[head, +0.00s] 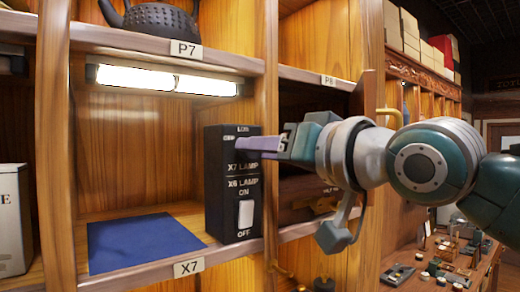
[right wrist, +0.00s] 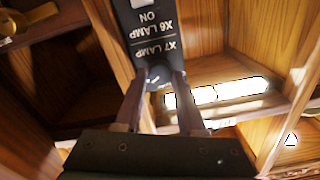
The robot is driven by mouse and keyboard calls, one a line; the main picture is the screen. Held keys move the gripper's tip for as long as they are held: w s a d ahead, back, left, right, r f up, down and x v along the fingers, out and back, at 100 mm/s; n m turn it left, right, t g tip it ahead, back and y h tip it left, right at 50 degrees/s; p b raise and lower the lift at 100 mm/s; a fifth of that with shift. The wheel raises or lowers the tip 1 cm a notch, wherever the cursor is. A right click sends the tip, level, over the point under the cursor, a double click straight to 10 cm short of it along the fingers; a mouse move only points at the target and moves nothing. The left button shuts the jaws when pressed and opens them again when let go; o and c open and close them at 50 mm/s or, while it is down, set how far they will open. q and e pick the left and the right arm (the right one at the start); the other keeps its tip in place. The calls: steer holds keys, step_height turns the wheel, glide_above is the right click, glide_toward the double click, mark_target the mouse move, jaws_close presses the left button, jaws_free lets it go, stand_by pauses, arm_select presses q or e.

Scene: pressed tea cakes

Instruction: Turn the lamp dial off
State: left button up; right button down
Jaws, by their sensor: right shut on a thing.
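A black switch box (head: 222,205) stands upright at the right side of the X7 compartment. It is marked "X7 LAMP" above and "X6 LAMP ON/OFF" below, with a white rocker switch (head: 246,213). The lamp (head: 165,80) under the shelf above glows white; it also shows in the right wrist view (right wrist: 230,92). My right gripper (head: 252,144) is at the upper part of the box, above the X7 label. In the right wrist view its fingers are closed around the lamp dial (right wrist: 157,75), mostly hidden between them. The dial's setting cannot be read. My left gripper is not in view.
A blue mat (head: 145,242) lies on the X7 shelf. A dark teapot (head: 155,17) stands on the P7 shelf above. A wooden post and shelf edges frame the box closely. A white canister (head: 12,220) stands at the left edge.

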steer(key=shift+n, duration=0.3)
steer(key=shift+n+b, duration=1.2)
steer(key=shift+n, duration=10.5)
steer(key=c, duration=0.5)
jaws_free()
